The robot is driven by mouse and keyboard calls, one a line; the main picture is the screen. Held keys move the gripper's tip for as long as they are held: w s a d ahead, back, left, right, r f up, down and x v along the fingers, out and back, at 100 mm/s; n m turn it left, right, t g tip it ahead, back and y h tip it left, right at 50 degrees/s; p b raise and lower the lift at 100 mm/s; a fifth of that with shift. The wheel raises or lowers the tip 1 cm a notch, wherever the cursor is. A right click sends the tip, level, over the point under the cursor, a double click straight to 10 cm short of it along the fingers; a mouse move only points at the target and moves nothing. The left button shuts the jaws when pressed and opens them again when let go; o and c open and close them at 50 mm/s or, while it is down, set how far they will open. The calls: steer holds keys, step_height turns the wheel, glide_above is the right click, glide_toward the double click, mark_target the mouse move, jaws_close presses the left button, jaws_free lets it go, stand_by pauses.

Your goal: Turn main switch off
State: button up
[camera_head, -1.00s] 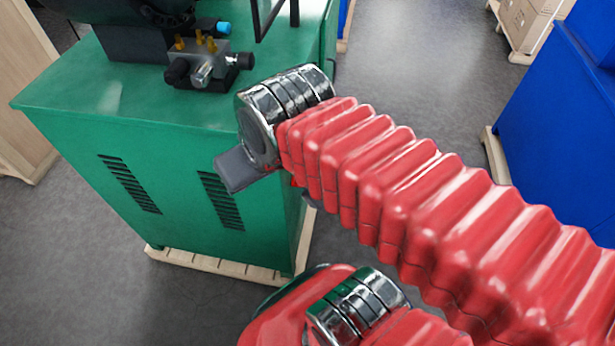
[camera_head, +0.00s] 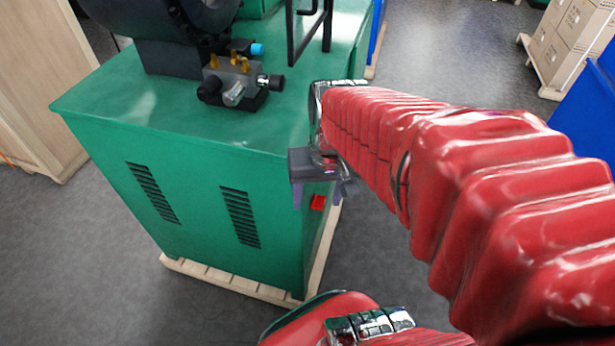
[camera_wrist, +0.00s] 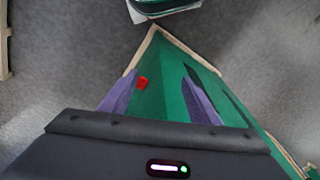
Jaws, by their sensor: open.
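The red main switch (camera_head: 318,202) is on the narrow right side of the green machine cabinet (camera_head: 200,205), near its front corner. It also shows in the wrist view (camera_wrist: 142,82), close to the tip of the left finger. My gripper (camera_head: 319,198) hangs beside that cabinet corner with its two purple fingers pointing down. The fingers are apart with nothing held between them, and in the head view the switch appears between them. In the wrist view my gripper (camera_wrist: 160,77) points toward the cabinet. I cannot tell whether a finger touches the switch.
A valve block (camera_head: 237,85) and a black bent frame (camera_head: 310,25) stand on the cabinet top. The cabinet rests on a wooden pallet (camera_head: 230,280). Boxes (camera_head: 575,45) stand at the upper right. Grey floor (camera_head: 440,50) is clear behind my arm.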

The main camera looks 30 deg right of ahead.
steer(key=d+f+m+g+y, duration=0.2)
steer(key=d+f+m+y, duration=0.15)
steer(key=f+m, duration=0.2)
steer(key=m+t+y, duration=0.9)
steer(key=m+t, duration=0.5)
steer(key=m, duration=0.4)
glide_toward(319, 202)
steer(key=v, duration=0.6)
steer(key=shift+d+r+h, duration=0.15)
steer(key=shift+r+h, duration=0.05)
steer(key=shift+h, duration=0.05)
steer(key=x, duration=1.3)
steer(key=shift+w+a+f, duration=0.2)
steer(key=shift+a, duration=0.2)
steer(key=shift+c, duration=0.2)
